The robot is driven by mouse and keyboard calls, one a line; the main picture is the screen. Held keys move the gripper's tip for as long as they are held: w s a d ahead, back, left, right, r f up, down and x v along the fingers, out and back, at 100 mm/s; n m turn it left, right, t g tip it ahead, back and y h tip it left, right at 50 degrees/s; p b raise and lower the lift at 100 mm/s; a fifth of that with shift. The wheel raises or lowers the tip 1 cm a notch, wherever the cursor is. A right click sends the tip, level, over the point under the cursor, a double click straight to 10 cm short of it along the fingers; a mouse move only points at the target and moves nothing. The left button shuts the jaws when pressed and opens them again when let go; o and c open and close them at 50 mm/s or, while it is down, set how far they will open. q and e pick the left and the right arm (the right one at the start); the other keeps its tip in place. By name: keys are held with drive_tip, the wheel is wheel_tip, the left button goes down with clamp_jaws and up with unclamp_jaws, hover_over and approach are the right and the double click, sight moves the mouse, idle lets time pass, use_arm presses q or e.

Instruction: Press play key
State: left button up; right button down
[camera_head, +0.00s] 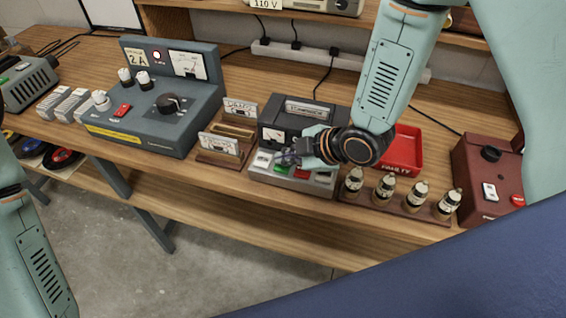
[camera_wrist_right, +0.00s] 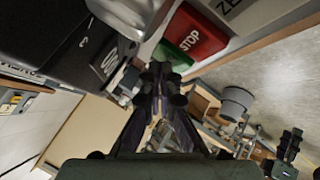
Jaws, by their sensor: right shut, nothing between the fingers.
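A dark tape recorder (camera_head: 313,115) with a small meter stands on the bench, its grey key strip (camera_head: 262,176) along the front. The strip carries a green key (camera_head: 282,169), a red key (camera_head: 301,173) and white keys. My right gripper (camera_head: 284,157) is shut and empty, low over the strip by the green key. In the right wrist view the shut fingertips (camera_wrist_right: 162,70) lie at the green key (camera_wrist_right: 172,58), which they partly cover. The red key (camera_wrist_right: 194,34) beside it reads STOP. I cannot tell whether the fingertips touch the green key; its lettering is not readable.
A blue-grey meter box (camera_head: 150,115) with a dial stands left. A small card rack (camera_head: 222,145) is beside the recorder. A red tray (camera_head: 405,150) and a row of small bottles (camera_head: 385,187) are right, then a dark red box (camera_head: 485,170). The bench front edge is close.

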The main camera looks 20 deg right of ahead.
drive_tip(key=shift+s+f, duration=0.1)
drive_tip(key=shift+f, duration=0.15)
drive_tip(key=shift+r, duration=0.15)
idle(0.5)
drive_tip(key=shift+r+p, duration=0.65)
drive_tip(key=shift+r, duration=0.05)
wheel_tip(320, 180, up, 2)
drive_tip(key=shift+p, duration=0.85)
wheel_tip(320, 180, up, 3)
drive_tip(key=p, duration=0.2)
drive_tip(key=shift+r+p, duration=0.1)
drive_tip(key=shift+p, duration=0.25)
